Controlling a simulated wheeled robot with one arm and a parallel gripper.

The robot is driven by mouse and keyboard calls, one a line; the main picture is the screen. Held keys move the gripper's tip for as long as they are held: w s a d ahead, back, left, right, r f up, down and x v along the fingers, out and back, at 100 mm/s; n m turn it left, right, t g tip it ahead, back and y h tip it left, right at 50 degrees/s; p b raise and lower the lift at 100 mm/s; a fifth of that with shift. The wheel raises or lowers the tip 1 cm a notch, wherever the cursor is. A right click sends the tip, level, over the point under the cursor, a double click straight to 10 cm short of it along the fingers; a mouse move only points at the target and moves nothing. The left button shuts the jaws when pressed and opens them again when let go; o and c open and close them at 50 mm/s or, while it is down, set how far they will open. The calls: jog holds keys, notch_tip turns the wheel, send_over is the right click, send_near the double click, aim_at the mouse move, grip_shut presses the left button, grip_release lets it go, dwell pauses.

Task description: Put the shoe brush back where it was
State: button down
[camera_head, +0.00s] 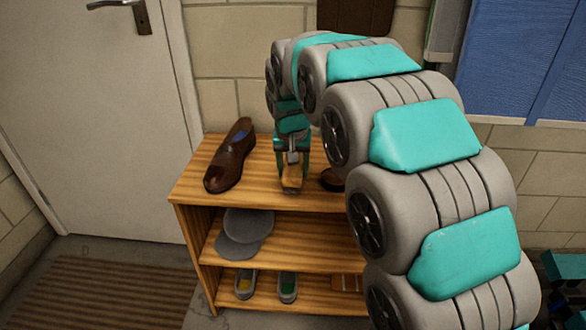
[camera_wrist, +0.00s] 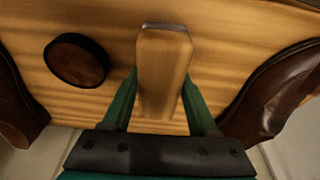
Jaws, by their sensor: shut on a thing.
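The shoe brush (camera_head: 291,178) is a light wooden block between the fingers of my gripper (camera_head: 292,163), over the top of the wooden shoe rack (camera_head: 210,182). My gripper is shut on the brush. In the wrist view the brush (camera_wrist: 163,65) lies lengthwise between the green fingers (camera_wrist: 161,92), with a thin grey edge at its far end. I cannot tell whether it touches the rack top. A round dark brown tin (camera_wrist: 77,60) lies beside it, and is partly hidden by my arm in the head view (camera_head: 332,180).
A brown leather shoe (camera_head: 232,158) stands on the rack top, left of the brush. Another brown shoe (camera_wrist: 15,100) shows in the wrist view. Lower shelves hold a grey cap-like item (camera_head: 245,232) and small shoes (camera_head: 287,287). A wall stands behind; my arm hides the rack's right side.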

jog(key=shift+f, duration=0.25)
jog(key=shift+f, duration=0.15)
jog(key=shift+c, duration=0.9)
grip_release()
jog(key=v, duration=1.2)
jog(key=shift+r+b, duration=0.2)
jog(key=shift+b, duration=0.15)
jog(key=s+d+f+g, duration=0.1)
jog(key=s+d+f, duration=0.4)
jog(key=s, duration=0.7)
jog(key=s+d+f+g, duration=0.2)
jog(key=s+d+f, duration=0.4)
jog(key=s, duration=0.7)
jog(key=s+d+f+g, duration=0.1)
jog(key=s+d+f, duration=0.4)
jog(key=s, duration=0.7)
jog(key=shift+s+d+f+g, duration=0.2)
jog(key=shift+s+d+g, duration=0.2)
jog(key=shift+d, duration=0.4)
